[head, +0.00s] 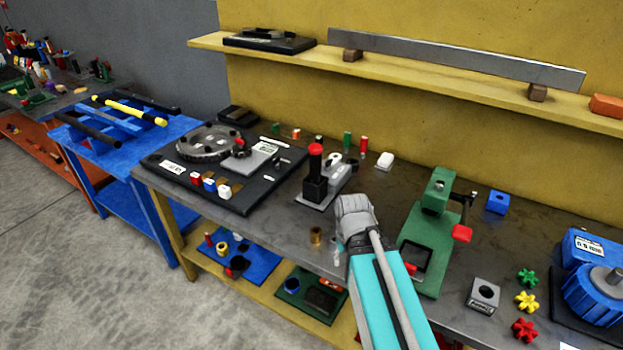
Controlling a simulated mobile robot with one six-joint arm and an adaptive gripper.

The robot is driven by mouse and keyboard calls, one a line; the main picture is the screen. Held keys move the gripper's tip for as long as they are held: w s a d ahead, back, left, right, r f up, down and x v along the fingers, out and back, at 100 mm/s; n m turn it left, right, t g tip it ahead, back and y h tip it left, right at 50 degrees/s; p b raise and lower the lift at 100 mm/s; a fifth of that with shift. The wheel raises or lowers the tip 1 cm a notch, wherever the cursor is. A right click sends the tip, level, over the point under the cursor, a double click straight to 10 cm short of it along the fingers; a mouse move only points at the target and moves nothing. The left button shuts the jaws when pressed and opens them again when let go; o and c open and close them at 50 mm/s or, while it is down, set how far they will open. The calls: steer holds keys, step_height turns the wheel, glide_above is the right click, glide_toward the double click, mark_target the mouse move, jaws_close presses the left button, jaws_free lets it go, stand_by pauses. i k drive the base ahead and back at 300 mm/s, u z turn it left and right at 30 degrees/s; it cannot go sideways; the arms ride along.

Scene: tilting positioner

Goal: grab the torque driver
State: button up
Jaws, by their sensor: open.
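I cannot pick out the torque driver for certain. An upright black tool with a red round top (316,172) stands on a light grey base plate (322,197) near the middle of the workbench; I cannot tell whether it is the driver. My turquoise arm reaches in from the bottom, and my gripper (340,248) is small and partly hidden by the grey wrist, over the front part of the bench. It is open, and I see nothing held in it. It is right of and nearer than the black tool, apart from it.
A green press-like fixture (432,225) stands close right of my wrist. A black board with a toothed disc (208,141) lies left. A blue motor (592,293) sits far right. A yellow shelf (390,74) with a long metal bar overhangs the bench's back.

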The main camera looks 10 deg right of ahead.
mark_target(315, 150)
steer(key=u, duration=0.55)
steer(key=k, duration=1.45)
steer(key=z, duration=0.35)
steer(key=i, duration=1)
steer(key=u, duration=0.05)
